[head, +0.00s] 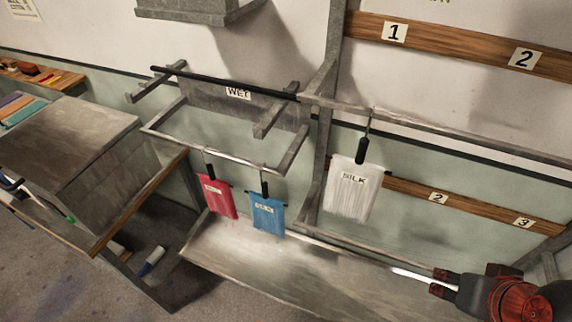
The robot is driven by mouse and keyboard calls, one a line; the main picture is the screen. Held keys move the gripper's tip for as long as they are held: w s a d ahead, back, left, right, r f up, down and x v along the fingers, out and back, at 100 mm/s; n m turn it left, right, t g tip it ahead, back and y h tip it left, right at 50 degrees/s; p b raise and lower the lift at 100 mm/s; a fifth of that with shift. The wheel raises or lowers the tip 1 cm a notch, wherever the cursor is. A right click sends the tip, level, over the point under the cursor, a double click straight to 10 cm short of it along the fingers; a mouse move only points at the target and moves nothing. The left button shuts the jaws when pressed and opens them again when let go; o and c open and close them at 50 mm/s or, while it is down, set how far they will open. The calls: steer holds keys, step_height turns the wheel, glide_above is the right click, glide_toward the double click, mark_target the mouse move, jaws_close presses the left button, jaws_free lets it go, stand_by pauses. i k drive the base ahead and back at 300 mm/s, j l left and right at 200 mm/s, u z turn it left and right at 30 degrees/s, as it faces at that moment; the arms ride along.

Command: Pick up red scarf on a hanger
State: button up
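The red scarf (219,199) hangs from a dark-handled hanger (210,168) on the lower front rail, left of centre. It carries a small pale label too blurred to read. My gripper (437,282) is at the lower right, far to the right of the red scarf and lower in the picture. Its two fingers point left and stand apart, with nothing held between them. A pale rail shows behind the fingertips.
A blue scarf (267,215) hangs close to the right of the red one. A white scarf (352,190) labelled SILK hangs from the right rail. A metal trough (240,262) lies below. A "WET" sign (238,93) is above, and a wood-edged table (130,215) stands left.

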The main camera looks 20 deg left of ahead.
mark_target(217, 192)
steer(key=k+j, duration=0.1)
steer(key=j, duration=0.35)
steer(key=k+j, duration=0.1)
steer(key=j, duration=0.4)
steer(key=k+j, duration=0.1)
steer(key=j, duration=0.35)
steer(key=k+j, duration=0.1)
steer(key=j, duration=0.4)
steer(key=k+j, duration=0.1)
steer(key=j, duration=0.35)
steer(key=k+j, duration=0.1)
steer(key=j, duration=0.4)
steer(key=k+j, duration=0.15)
steer(key=j, duration=0.3)
